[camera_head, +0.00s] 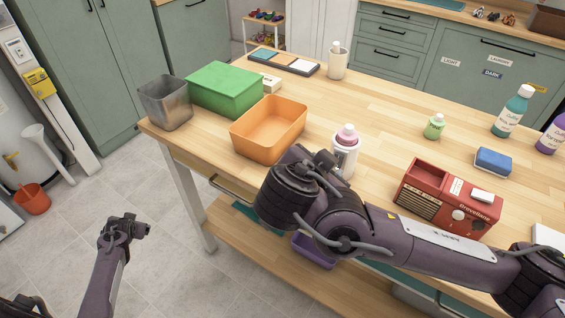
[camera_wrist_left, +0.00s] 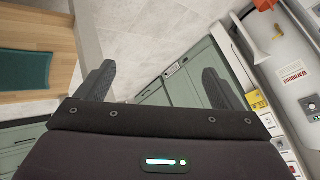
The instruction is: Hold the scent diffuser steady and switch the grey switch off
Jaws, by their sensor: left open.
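A white bottle-shaped object with a pink top (camera_head: 346,136) stands upright on the wooden table; it may be the scent diffuser, but I cannot tell for sure. No grey switch can be made out on it. My right gripper (camera_head: 318,160) is beside its left side, partly hidden by its own wrist; I cannot see whether it touches the object or how its fingers stand. My left gripper (camera_head: 128,226) is low over the floor, left of the table and far from the object. Its fingers are wide apart and empty in the left wrist view (camera_wrist_left: 157,82).
On the table (camera_head: 390,110) are an orange bin (camera_head: 254,145), a green box (camera_head: 222,86), a metal bin (camera_head: 166,108), a red box-shaped device (camera_head: 425,208), a blue sponge (camera_head: 493,160) and a small green bottle (camera_head: 434,127). The table's middle, behind the pink-topped object, is clear.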

